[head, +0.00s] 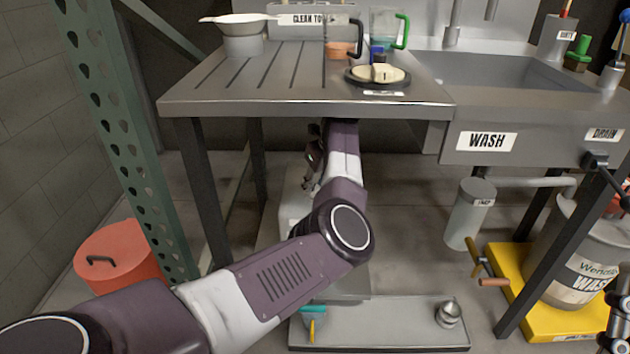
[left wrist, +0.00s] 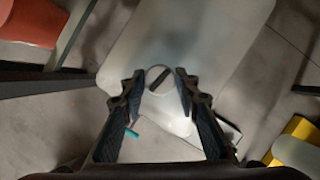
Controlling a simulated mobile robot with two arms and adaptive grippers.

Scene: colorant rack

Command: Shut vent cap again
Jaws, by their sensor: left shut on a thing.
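The vent cap (left wrist: 160,79) is a small round pale cap with a dark bar across it, on top of a large whitish container (left wrist: 215,40). In the left wrist view my left gripper (left wrist: 158,85) has one finger on each side of the cap and is shut on it. In the head view the left gripper (head: 314,158) is under the steel table's front edge, partly hidden by my own arm. The container (head: 296,196) shows there only in part behind the arm. I cannot tell how far the cap is turned.
The steel drainboard table (head: 230,85) is overhead, with a dark leg (head: 203,195) to the left. A low grey tray (head: 385,325) with a teal-and-yellow item and a small metal piece is on the floor. A red bin (head: 120,255) and yellow pallet (head: 540,325) flank the area.

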